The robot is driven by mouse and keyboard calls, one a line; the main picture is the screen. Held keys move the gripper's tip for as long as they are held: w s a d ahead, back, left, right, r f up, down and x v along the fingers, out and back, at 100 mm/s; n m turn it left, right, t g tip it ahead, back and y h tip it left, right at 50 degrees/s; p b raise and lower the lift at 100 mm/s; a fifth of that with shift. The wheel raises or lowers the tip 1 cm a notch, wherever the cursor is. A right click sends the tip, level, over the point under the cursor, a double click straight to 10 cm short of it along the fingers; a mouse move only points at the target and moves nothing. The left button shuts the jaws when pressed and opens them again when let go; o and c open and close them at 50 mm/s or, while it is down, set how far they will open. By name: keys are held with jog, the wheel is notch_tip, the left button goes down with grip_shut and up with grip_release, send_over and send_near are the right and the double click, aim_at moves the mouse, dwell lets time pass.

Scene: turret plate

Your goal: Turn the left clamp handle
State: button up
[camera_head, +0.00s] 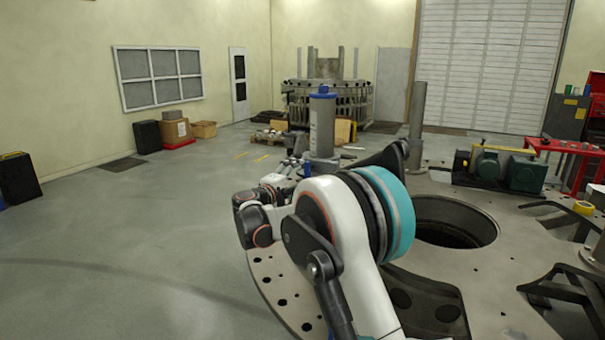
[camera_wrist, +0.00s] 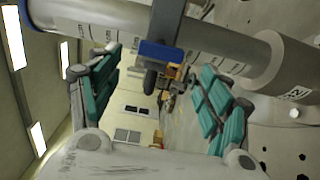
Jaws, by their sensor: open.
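The left clamp is an upright grey post (camera_head: 321,130) with a blue top, at the edge of the round plate in the head view. In the wrist view, the grey marked post (camera_wrist: 225,47) runs across the top, tilted by the camera's angle. A grey bar with a blue band (camera_wrist: 162,50) and a dark rounded end crosses in front of it; it looks like the clamp handle. My gripper (camera_wrist: 160,66) is open, its teal-padded fingers apart on either side of the blue band. Contact is not visible. In the head view my arm hides most of the gripper.
The grey turret plate (camera_head: 455,188) has a large round hole at its middle. A second post (camera_head: 417,115) stands behind it. A green motor unit (camera_head: 500,168) and red table (camera_head: 575,150) are at right. The floor at left is open.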

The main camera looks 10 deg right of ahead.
jog(key=shift+v, duration=2.15)
